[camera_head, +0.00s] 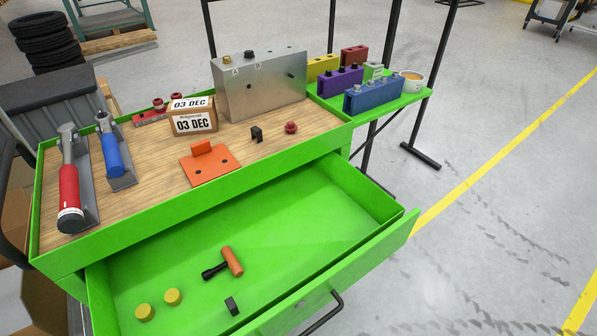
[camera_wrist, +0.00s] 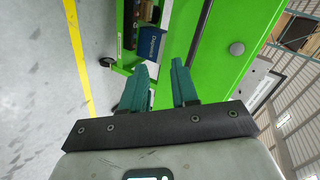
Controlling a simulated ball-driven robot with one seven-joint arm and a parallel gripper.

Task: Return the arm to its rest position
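My gripper (camera_wrist: 165,88) shows in the wrist view with two teal fingers spread apart and nothing between them. It is open and empty. Beyond its fingers is the side of a green cart (camera_wrist: 220,55), with grey floor to the left. The gripper and arm do not show in the head view, so where the gripper is relative to the drawer there is hidden.
The green workbench (camera_head: 190,212) has an open drawer (camera_head: 300,215) jutting forward, holding an orange-headed hammer (camera_head: 232,261) and yellow caps (camera_head: 172,297). A metal box (camera_head: 265,88), tools and a cup (camera_head: 412,81) stand above. Floor (camera_head: 490,220) at right is clear.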

